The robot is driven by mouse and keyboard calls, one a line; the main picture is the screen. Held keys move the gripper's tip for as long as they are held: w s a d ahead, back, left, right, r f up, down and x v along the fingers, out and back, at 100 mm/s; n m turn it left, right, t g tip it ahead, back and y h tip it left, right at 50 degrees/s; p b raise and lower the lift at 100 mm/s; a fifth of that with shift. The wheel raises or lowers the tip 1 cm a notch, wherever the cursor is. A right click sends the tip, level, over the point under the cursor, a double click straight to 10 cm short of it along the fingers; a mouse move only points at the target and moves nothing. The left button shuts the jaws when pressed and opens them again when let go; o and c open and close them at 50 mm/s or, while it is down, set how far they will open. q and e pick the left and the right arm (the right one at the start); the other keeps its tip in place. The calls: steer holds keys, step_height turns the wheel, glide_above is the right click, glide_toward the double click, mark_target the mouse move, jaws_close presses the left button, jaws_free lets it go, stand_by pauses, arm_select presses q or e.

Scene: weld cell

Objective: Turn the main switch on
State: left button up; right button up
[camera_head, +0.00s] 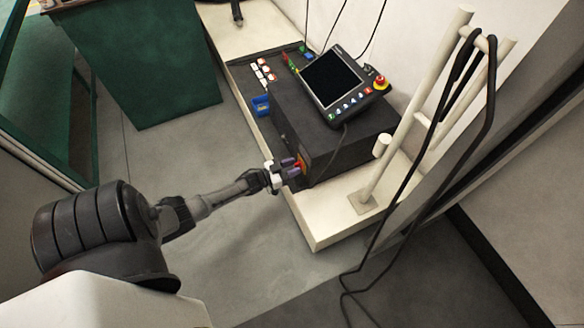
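The main switch (301,163) shows as a small red and yellow patch on the front side of a dark controller box (350,150). My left gripper (290,168) is right at the switch, its fingertips at or close to the red part. The fingers cover part of the switch, so I cannot tell whether they touch it or which way the switch is turned. The gap between the fingers is too small to read. My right gripper is not in view.
The box stands on a pale bench (330,226) and carries a teach pendant (333,77) with a red emergency stop. A white post frame (412,120) with hanging black cables stands right. A green cabinet (145,65) is at the back left.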

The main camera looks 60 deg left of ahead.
arm_select(q)
steer(key=shift+c, duration=0.5)
jaws_close()
